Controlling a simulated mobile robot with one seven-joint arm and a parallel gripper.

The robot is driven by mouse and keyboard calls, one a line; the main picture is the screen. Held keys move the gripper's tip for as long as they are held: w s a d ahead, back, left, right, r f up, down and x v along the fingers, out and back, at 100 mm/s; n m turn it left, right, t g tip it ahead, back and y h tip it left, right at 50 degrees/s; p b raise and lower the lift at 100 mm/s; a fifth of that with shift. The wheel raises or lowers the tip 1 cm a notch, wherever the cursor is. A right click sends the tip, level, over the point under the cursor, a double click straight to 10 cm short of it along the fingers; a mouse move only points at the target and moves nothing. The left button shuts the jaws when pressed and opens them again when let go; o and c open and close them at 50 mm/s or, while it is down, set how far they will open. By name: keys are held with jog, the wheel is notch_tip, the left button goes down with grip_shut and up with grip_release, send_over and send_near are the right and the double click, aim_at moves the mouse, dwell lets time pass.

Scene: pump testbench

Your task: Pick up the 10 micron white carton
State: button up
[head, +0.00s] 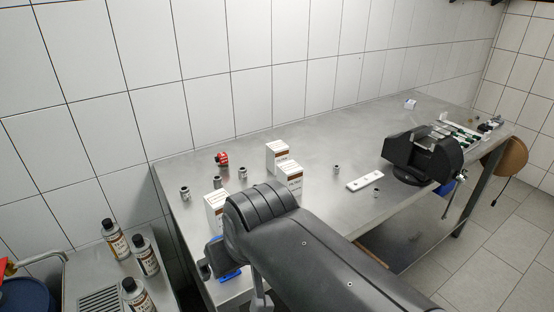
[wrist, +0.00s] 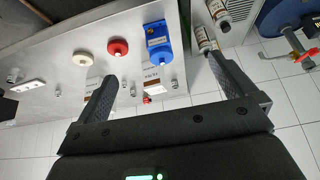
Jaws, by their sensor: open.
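Three white cartons with brown label bands stand on the steel bench in the head view: a rear one (head: 277,152), one just in front of it (head: 290,174), and one at the left (head: 214,208), partly covered by my arm. The print is too small to tell which is 10 micron. In the wrist view a white carton (wrist: 155,89) shows between my fingers, beyond the blue device (wrist: 158,42). Another carton (wrist: 94,83) is partly hidden by the left finger. My gripper (wrist: 165,70) is open, with nothing held between its fingers.
A red fitting (head: 222,159) and several small metal fittings sit near the cartons. A black vise (head: 420,155) and white strip (head: 365,182) stand to the right. A red disc (wrist: 118,48) and cream disc (wrist: 87,59) lie beside the blue device. Bottles (head: 115,240) stand at the lower left.

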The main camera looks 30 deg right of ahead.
jog(key=c, duration=0.3)
